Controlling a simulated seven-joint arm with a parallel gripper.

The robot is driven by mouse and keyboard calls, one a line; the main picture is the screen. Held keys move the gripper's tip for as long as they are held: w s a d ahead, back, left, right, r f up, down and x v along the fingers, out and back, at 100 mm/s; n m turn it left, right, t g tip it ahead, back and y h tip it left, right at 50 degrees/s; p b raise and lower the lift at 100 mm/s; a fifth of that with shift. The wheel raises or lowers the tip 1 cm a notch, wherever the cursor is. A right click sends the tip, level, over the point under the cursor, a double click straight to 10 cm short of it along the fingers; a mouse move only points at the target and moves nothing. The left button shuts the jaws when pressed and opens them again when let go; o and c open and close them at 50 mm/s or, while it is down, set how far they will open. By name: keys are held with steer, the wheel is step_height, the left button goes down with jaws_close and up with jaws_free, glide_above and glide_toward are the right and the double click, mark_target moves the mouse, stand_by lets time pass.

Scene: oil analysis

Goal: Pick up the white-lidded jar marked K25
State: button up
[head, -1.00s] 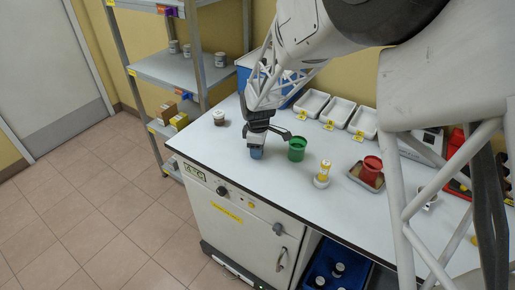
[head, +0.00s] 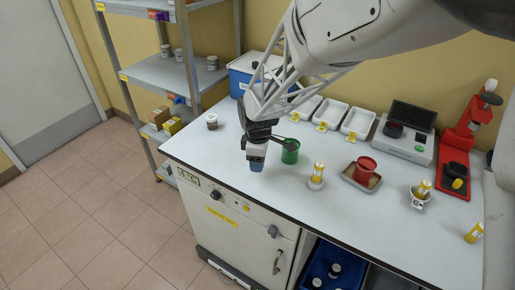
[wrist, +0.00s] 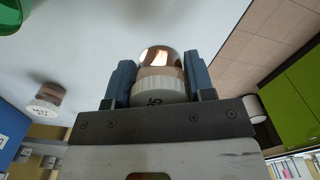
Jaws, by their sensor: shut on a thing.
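My gripper (head: 257,163) has blue fingers and is over the left part of the white counter, beside the green cup. In the wrist view, my gripper (wrist: 160,78) is shut on a white-lidded jar (wrist: 160,91) with a glassy brown body, one finger on each side. Dark marking on its lid is partly hidden; a "5" shows. In the head view the fingers hide this jar. A second white-lidded jar (head: 212,121) stands farther back left on the counter; it also shows in the wrist view (wrist: 45,103), its lid marking too small to read surely.
A green cup (head: 290,152) stands close right of my gripper. Farther right are a yellow-labelled bottle (head: 317,175) and a red cup (head: 366,168) on a tray. White trays (head: 330,113) and a blue box (head: 243,72) are behind. The counter's front edge is close.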

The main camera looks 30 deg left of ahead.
steer(key=shift+s+d+r, duration=0.15)
steer(key=shift+s+d, duration=1.1)
steer(key=shift+d, duration=0.1)
steer(key=shift+s+d+r, duration=0.15)
steer(key=shift+s+d, duration=1.1)
steer(key=shift+d, duration=0.05)
